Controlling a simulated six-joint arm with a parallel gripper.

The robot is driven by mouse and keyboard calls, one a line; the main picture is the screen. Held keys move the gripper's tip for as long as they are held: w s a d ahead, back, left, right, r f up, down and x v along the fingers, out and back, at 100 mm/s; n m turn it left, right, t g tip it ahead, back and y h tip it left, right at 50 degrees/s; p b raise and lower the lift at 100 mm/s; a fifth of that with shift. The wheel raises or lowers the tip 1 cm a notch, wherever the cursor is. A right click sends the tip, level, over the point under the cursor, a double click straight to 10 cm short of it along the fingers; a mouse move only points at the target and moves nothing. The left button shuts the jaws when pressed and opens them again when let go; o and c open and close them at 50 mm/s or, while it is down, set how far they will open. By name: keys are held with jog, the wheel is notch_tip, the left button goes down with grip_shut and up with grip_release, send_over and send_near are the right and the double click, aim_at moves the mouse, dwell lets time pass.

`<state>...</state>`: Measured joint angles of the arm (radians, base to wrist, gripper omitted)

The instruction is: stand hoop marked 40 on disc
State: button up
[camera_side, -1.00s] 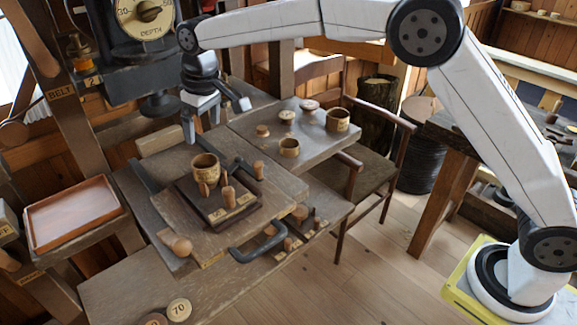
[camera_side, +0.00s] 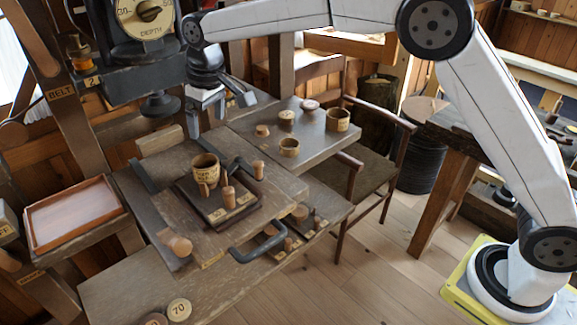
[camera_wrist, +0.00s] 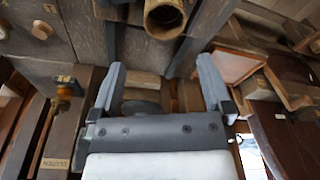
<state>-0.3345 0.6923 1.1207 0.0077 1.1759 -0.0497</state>
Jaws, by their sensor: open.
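A wooden hoop with dark lettering (camera_side: 206,167) stands on a dark square block on the workbench, beside small turned pegs; its marking is too small to read. It appears at the top of the wrist view (camera_wrist: 165,16), showing its hollow. My gripper (camera_side: 208,116) is open and empty, above and behind the block.
Small turned spools (camera_side: 286,117) stand on the side table. Pegs (camera_side: 258,170) and a dark curved handle (camera_side: 257,246) sit around the block. A shallow tray (camera_side: 75,213) is at left. The machine with the depth dial (camera_side: 148,12) rises close to my gripper.

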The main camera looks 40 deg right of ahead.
jog(key=s+d+f+m, duration=0.1)
jog(key=s+d+f, duration=0.3)
jog(key=s, duration=0.5)
jog(key=s+d+f+m, duration=0.2)
jog(key=s+d+f, duration=0.2)
jog(key=s+d, duration=0.5)
jog(key=s+d+f+m+t, duration=0.1)
jog(key=s+d+f, duration=0.3)
jog(key=s, duration=0.5)
jog(key=shift+s+d+f+h, duration=0.15)
jog(key=shift+s+d+h, duration=0.2)
jog(key=shift+d, duration=0.9)
